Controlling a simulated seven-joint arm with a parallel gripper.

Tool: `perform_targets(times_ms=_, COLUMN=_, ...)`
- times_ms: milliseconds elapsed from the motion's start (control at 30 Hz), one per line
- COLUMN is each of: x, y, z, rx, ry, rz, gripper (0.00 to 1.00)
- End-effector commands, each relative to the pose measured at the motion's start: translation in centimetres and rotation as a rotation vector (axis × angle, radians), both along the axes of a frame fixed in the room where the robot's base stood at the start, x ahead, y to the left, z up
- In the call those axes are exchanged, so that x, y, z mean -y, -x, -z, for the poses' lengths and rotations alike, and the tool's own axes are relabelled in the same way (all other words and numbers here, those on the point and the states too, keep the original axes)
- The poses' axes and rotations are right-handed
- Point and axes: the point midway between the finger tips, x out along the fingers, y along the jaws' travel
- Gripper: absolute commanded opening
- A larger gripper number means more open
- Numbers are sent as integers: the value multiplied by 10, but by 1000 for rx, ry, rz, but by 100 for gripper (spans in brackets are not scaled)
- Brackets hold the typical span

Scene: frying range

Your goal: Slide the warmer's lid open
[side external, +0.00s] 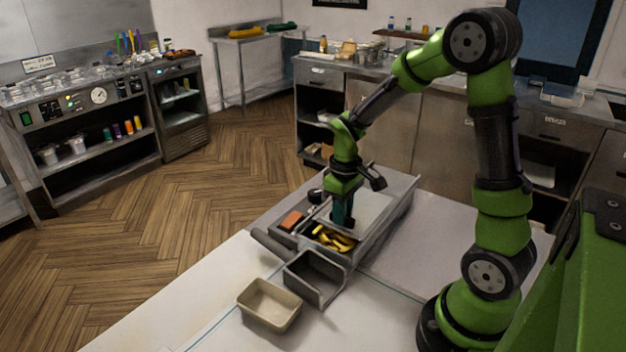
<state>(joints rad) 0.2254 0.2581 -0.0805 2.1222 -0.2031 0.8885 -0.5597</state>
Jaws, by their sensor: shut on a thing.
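The warmer (377,243) is a long grey box on the white counter. Its flat pale lid (372,207) covers the far part, and the near part is uncovered. Yellow pieces (333,239) and an orange-red block (292,220) show in the uncovered compartments. My gripper (342,222) points straight down at the near edge of the lid. It is shut on what looks like the lid's handle, which the fingers mostly hide.
An empty grey open-ended tray (315,280) stands against the warmer's near end. A beige container (269,305) sits in front of it. The counter (180,320) is clear at the near left. Steel cabinets stand behind.

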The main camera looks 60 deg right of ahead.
Motion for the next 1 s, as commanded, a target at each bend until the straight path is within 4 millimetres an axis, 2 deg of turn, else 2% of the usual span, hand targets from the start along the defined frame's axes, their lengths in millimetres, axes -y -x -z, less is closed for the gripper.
perform_targets(times_ms=33, x=17, y=0, z=0, rx=0, ry=1, rz=11, gripper=0)
perform_targets(times_ms=200, x=60, y=1, z=0, rx=0, ry=2, rz=9, gripper=0)
perform_targets(times_ms=400, x=98, y=1, z=-1, rx=0, ry=2, rz=6, gripper=0)
perform_targets(times_ms=600, x=116, y=0, z=-1, rx=0, ry=2, rz=3, gripper=0)
perform_targets(times_ms=1000, x=119, y=0, z=-1, rx=2, ry=3, rz=2, gripper=0)
